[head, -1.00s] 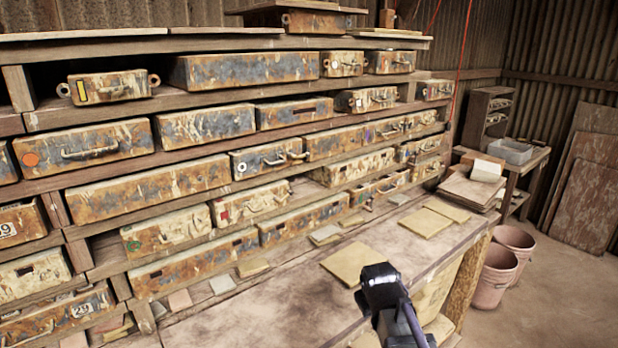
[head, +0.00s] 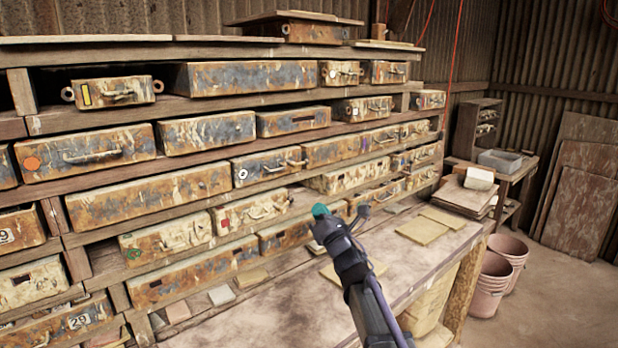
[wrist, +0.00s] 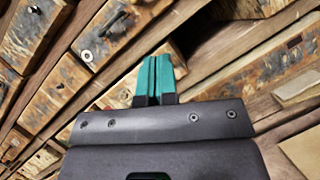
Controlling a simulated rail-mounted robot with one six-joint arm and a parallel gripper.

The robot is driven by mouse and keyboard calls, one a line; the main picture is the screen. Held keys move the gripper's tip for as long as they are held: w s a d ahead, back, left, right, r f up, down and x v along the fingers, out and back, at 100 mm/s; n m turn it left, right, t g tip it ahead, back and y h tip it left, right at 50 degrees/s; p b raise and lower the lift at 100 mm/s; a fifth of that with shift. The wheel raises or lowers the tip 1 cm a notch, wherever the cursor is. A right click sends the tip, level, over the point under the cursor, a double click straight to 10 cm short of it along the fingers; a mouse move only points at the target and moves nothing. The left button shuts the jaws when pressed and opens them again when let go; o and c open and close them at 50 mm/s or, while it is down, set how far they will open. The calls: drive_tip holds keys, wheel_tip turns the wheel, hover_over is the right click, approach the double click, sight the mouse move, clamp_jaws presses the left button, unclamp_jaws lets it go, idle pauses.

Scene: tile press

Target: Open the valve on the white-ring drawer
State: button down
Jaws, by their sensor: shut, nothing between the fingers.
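The white-ring drawer (head: 258,166) is a rusty, mottled box front in the middle of the rack, with a white ring mark at its left end. My gripper (head: 320,211) has teal fingers, shut and empty. It is in front of the rack, lower and to the right of the drawer in the head view, with no visible contact. It also shows in the wrist view (wrist: 154,66).
A red-marked drawer (head: 247,211) with a handle is just below. Wooden shelf edges (head: 140,190) run between the drawer rows. The workbench (head: 290,307) in front carries flat tiles (head: 422,231). Pink buckets (head: 492,283) stand on the floor at the right.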

sight(301, 163)
drive_tip(key=p+x, duration=0.2)
drive_tip(key=x, duration=0.2)
drive_tip(key=d+r+p+x, duration=0.1)
drive_tip(key=p+x, duration=0.2)
drive_tip(key=x, duration=0.1)
drive_tip(key=d+r+p+x, duration=0.1)
drive_tip(key=p+x, duration=0.1)
drive_tip(key=x, duration=0.3)
drive_tip(key=shift+s+r, duration=0.1)
drive_tip(key=shift+r, duration=0.1)
drive_tip(key=shift+a+f, duration=0.1)
